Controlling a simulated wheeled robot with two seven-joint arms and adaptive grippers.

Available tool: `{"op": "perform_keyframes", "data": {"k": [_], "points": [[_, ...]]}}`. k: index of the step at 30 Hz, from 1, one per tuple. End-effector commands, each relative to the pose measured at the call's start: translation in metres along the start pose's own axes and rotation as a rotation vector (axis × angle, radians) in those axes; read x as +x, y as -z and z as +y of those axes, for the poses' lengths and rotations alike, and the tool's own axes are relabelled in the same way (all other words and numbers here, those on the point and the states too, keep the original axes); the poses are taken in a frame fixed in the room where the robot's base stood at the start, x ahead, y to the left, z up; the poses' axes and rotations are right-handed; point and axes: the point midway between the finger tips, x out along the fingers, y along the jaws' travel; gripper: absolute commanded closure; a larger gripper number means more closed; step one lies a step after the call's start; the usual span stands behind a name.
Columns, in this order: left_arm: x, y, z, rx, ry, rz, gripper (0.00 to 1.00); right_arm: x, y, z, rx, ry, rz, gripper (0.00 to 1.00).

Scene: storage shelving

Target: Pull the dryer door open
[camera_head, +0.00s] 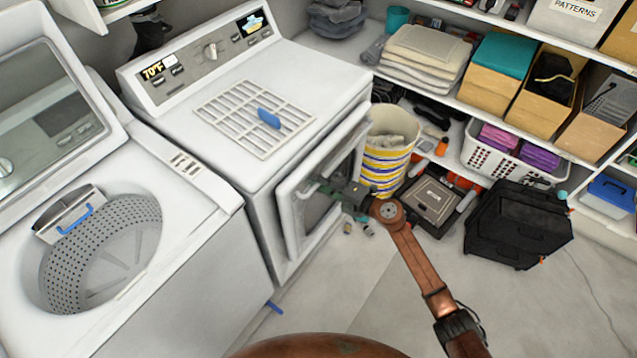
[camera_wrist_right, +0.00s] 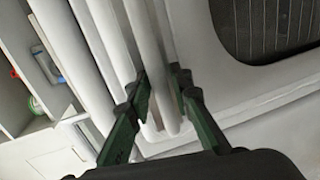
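The white dryer (camera_head: 215,125) stands in the middle of the head view, right of the washer. Its front door (camera_head: 290,228) is white with a dark window. I cannot tell whether there is a small gap along the door's edge. A white bar handle (camera_head: 303,191) sits on the door's front. My right gripper (camera_head: 335,187) reaches it from the right. In the right wrist view the green fingers of my right gripper (camera_wrist_right: 160,80) lie on both sides of the white handle bar (camera_wrist_right: 152,55) and close against it. My left gripper is not in view.
The open-lidded washer (camera_head: 185,235) is at left. A striped basket (camera_head: 385,160) stands close beyond the door. A black crate (camera_head: 518,222) and a dark case (camera_head: 433,200) stand on the floor at right. Shelves with boxes line the back. Floor in front is mostly clear.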

Motion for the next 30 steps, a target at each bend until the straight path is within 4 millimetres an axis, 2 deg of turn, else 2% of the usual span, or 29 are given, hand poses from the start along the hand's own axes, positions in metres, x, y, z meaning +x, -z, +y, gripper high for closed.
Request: {"op": "perform_keyframes", "data": {"k": [8, 30], "points": [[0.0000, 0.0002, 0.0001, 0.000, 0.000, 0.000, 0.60, -0.0003, -0.0001, -0.0003, 0.000, 0.000, 0.000, 1.00], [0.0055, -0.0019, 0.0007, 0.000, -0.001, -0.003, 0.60, -0.0044, 0.0014, -0.0035, -0.007, 0.002, 0.030, 1.00]]}}
